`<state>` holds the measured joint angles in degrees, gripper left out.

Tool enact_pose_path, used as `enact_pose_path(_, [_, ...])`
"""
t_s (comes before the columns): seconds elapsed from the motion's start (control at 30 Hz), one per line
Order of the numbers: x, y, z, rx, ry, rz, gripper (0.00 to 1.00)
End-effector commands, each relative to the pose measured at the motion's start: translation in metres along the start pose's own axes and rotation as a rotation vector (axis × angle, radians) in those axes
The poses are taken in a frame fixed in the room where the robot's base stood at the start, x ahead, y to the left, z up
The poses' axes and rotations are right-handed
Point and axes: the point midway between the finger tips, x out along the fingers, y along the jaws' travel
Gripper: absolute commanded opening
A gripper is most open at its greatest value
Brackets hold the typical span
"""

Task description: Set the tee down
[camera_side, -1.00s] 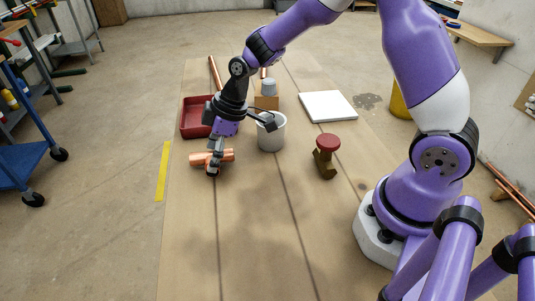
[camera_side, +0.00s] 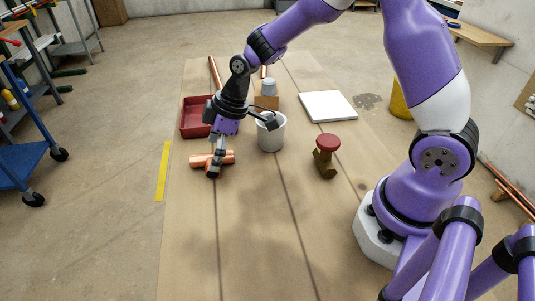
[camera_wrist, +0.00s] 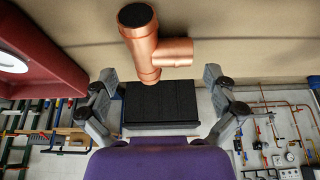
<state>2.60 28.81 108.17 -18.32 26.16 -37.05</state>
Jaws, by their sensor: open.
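The copper tee (camera_side: 222,158) lies on its side on the brown board in the side view, left of the white bucket. In the wrist view the tee (camera_wrist: 150,45) shows its dark open end and its side branch pointing right. My gripper (camera_side: 213,168) is low over the tee in the side view, and its fingers hide part of it. In the wrist view my gripper (camera_wrist: 162,85) is open, with one finger on each side and gaps between the fingers and the tee.
A red tray (camera_side: 193,131) is behind the tee. A white bucket (camera_side: 271,142) stands to its right, near my wrist. A red-topped brown valve-like part (camera_side: 325,168) and a white slab (camera_side: 328,106) are farther right. The board's front is clear.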

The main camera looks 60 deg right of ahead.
Motion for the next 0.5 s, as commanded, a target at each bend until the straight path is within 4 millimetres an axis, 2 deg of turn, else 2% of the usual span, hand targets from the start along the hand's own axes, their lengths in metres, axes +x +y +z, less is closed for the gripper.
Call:
enact_pose_path(0.3, [-0.071, 0.001, -0.001, 0.001, 0.005, 0.006, 1.00])
enact_pose_path(0.5, [-0.104, 0.001, 0.000, 0.002, 0.003, 0.003, 1.00])
